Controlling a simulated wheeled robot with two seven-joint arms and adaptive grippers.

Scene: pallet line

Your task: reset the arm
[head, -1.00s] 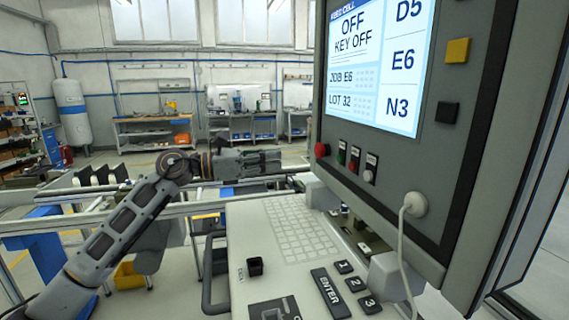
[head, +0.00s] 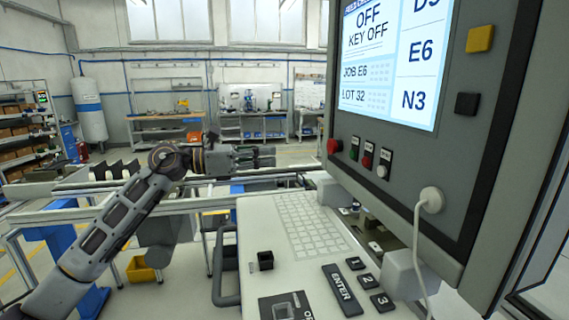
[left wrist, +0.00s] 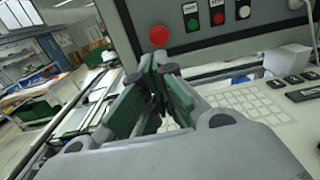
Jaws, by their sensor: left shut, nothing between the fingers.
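My left arm reaches in from the left in the head view. Its gripper (head: 256,156) points right, above the far left edge of the control desk, short of the screen panel. In the left wrist view the left gripper (left wrist: 158,80) has its green-padded fingers shut with nothing between them. It is clear of the panel and its buttons. My right gripper is not in view.
The control panel (head: 459,130) with a lit screen (head: 390,65) reading "OFF KEY OFF" stands at the right. Below it is a desk with a keyboard (head: 312,225) and an ENTER key (head: 342,290). Rails (head: 70,215) and a yellow bin (head: 140,270) lie left.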

